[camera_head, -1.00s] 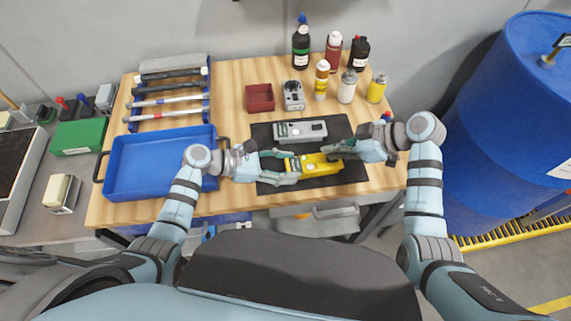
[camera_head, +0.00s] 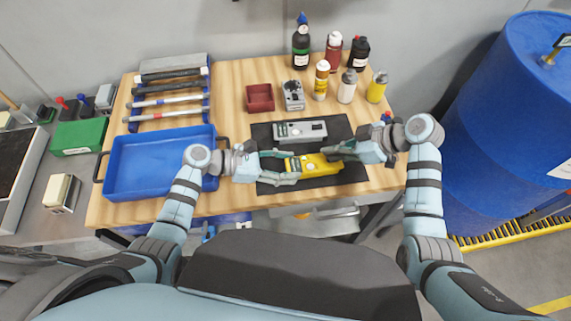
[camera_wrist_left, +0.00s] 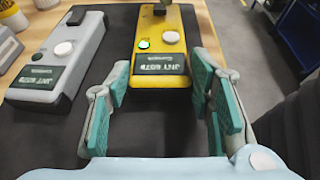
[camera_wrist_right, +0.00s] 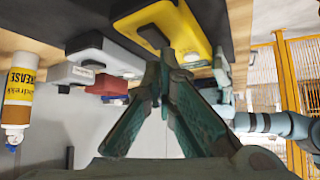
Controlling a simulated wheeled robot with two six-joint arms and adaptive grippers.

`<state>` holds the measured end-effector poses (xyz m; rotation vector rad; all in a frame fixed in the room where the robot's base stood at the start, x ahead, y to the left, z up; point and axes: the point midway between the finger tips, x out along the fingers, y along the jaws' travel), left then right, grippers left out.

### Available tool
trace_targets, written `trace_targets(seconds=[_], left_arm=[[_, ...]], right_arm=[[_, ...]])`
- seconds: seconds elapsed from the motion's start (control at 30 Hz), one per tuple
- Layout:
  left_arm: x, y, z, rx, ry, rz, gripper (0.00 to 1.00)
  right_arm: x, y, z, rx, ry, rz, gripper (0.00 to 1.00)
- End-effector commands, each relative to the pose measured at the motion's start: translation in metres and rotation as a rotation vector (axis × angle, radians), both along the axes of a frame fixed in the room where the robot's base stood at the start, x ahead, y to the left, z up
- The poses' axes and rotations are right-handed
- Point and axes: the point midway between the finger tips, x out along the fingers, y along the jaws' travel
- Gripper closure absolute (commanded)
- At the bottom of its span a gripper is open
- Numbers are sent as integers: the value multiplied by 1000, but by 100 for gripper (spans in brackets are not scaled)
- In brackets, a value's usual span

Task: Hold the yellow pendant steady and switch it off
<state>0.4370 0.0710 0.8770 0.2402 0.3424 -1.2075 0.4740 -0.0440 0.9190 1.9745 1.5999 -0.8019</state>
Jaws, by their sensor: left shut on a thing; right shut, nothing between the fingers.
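The yellow pendant (camera_head: 317,163) lies on the dark mat (camera_head: 335,180). In the left wrist view the pendant (camera_wrist_left: 160,75) shows a lit green lamp (camera_wrist_left: 144,44), a pale round button (camera_wrist_left: 171,37) and a dark label. My left gripper (camera_head: 291,167) is shut on the pendant's left end, one finger along each side; its fingers also show in the left wrist view (camera_wrist_left: 172,95).
A grey pendant (camera_head: 300,131) lies just behind on the mat. A red bin (camera_head: 260,98), a small grey device (camera_head: 293,95) and several bottles (camera_head: 346,87) stand farther back. A blue tray (camera_head: 160,167) is left, a blue drum (camera_head: 515,120) right.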

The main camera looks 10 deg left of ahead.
Motion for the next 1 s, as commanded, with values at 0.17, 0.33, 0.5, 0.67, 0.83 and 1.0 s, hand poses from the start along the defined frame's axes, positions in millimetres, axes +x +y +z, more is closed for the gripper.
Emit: trace_targets(seconds=[0.17,0.33,0.5,0.67,0.83,1.0], left_arm=[[0,0,0,0,0,0,97],[0,0,0,0,0,0,97],[0,0,0,0,0,0,97],[0,0,0,0,0,0,97],[0,0,0,0,0,0,97],[0,0,0,0,0,0,97]], right_arm=[[0,0,-5,0,0,0,100],[0,0,-5,0,-1,0,100],[1,0,5,0,-3,0,100],[1,0,29,0,-4,0,100],[1,0,51,0,-3,0,100],[0,0,55,0,-1,1,100]])
